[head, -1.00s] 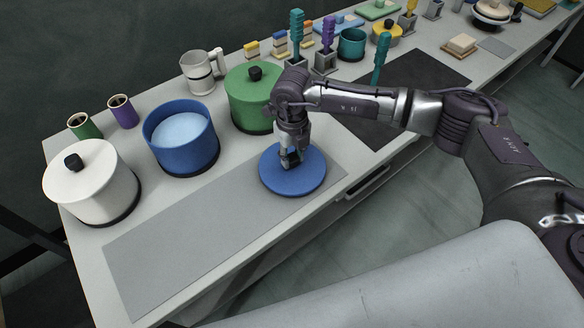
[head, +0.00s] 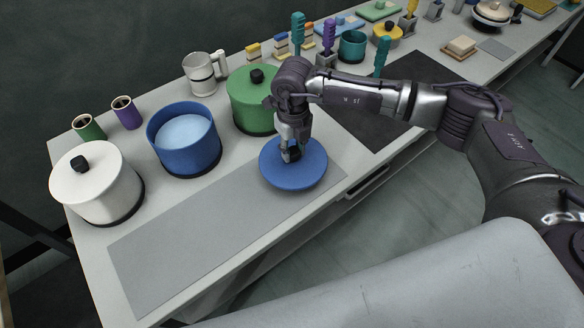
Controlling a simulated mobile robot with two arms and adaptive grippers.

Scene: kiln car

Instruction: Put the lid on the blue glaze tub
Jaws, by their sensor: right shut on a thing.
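The blue glaze tub (head: 186,157) stands open on the bench at left centre, with pale blue glaze (head: 185,131) inside. Its round blue lid (head: 307,170) is at the right end of the grey mat, to the right of the tub and nearer to me. My right gripper (head: 290,154) points down at the lid's middle and is shut on its knob, which the fingers mostly hide. The lid looks about level and seems slightly above the mat; the gap is hard to judge. My left gripper is not in view.
A white lidded tub (head: 97,187) stands left of the blue tub, and a green lidded tub (head: 252,103) stands to its right, behind my right gripper. Two small cups and a mug (head: 205,73) stand behind. The grey mat (head: 190,240) is clear left of the lid.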

